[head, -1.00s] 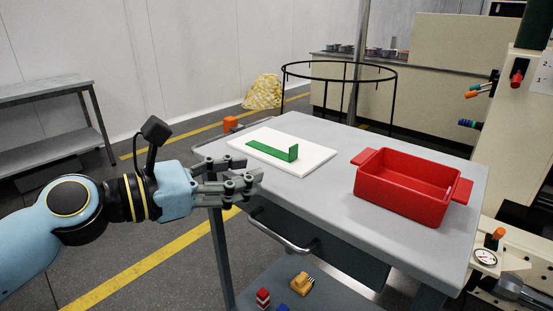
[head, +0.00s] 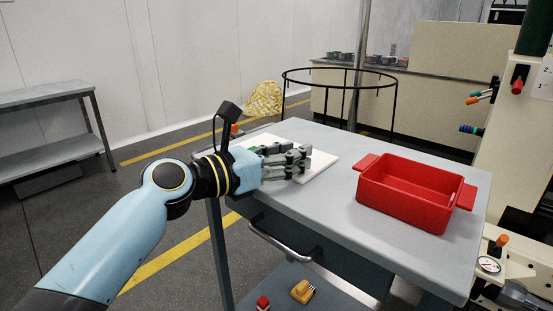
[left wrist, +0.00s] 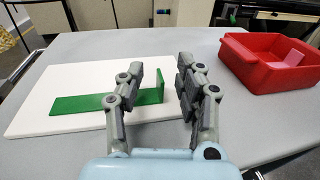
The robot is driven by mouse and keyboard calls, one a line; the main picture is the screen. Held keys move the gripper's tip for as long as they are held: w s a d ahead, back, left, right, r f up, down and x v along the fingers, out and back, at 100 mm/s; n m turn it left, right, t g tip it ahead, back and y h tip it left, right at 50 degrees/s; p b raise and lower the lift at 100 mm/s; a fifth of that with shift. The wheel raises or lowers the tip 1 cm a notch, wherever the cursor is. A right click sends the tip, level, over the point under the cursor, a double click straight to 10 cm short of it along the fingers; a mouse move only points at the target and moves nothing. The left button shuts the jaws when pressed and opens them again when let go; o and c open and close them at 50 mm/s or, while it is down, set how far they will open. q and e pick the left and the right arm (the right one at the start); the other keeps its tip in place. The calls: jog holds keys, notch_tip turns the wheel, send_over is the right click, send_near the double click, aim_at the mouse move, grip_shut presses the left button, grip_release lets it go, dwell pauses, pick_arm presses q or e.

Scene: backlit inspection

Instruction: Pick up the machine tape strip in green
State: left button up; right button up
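The green tape strip (left wrist: 85,106) lies on a white board (left wrist: 65,72) in the left wrist view, with one end standing up as a short tab (left wrist: 160,84). In the head view my left arm hides most of the strip. My left gripper (left wrist: 160,75) is open. Its fingers straddle the upright tab in the wrist picture, one to each side; I cannot tell how far short of the tab they are. In the head view the left gripper (head: 303,160) is over the white board (head: 322,163). My right gripper is not in view.
A red bin (head: 413,190) stands to the right on the grey table (head: 345,220); a pink piece (left wrist: 291,57) is inside it. A black ring frame (head: 340,80) stands behind the table. The front right of the tabletop is clear.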

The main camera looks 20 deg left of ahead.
pick_arm(q)
grip_shut()
jog(key=shift+r, duration=0.1)
dwell(0.4)
